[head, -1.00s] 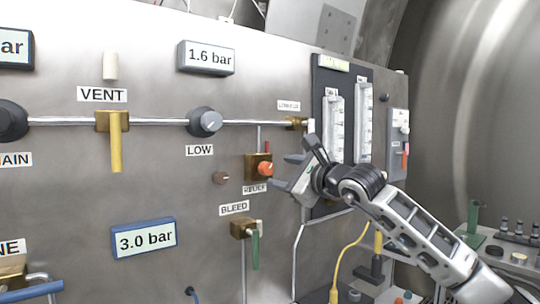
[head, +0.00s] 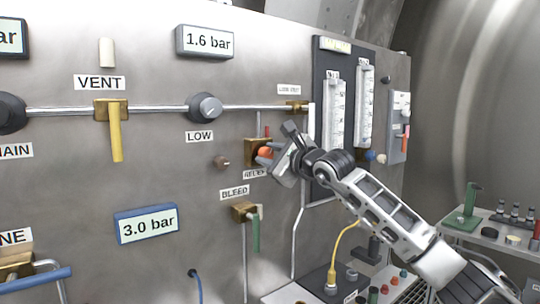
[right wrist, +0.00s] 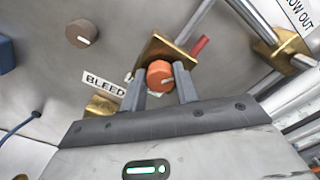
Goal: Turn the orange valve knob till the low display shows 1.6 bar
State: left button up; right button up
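The orange valve knob (head: 265,152) sits on a brass block above the RELIEF label, partly hidden by my right gripper in the head view. My right gripper (head: 277,146) is at the knob with its fingers apart. In the right wrist view, the orange knob (right wrist: 160,73) shows between the fingertips of the right gripper (right wrist: 159,78), with a small gap at the left finger; contact at the right finger is unclear. The low display (head: 205,41) reads 1.6 bar, above the grey LOW knob (head: 205,107). My left gripper is not in view.
A yellow VENT lever (head: 116,138) hangs down at the left. A green BLEED lever (head: 256,232) is below the orange knob. The blue-framed display (head: 147,224) reads 3.0 bar. Flow gauges (head: 336,115) stand right of the gripper. A small shelf (head: 492,238) holds fittings at the right.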

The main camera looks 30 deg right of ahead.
jog(key=shift+f+m+b, duration=0.25)
jog(key=shift+m+b, duration=0.25)
jog(key=shift+b, duration=0.55)
jog(key=shift+m+b, duration=0.3)
jog(key=shift+m, duration=0.1)
jog(key=shift+r, duration=0.2)
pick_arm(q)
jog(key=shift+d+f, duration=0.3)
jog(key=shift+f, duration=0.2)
pick_arm(e)
jog(key=o, duration=1)
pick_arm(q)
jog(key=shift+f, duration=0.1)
pick_arm(e)
jog(key=shift+s, duration=0.15)
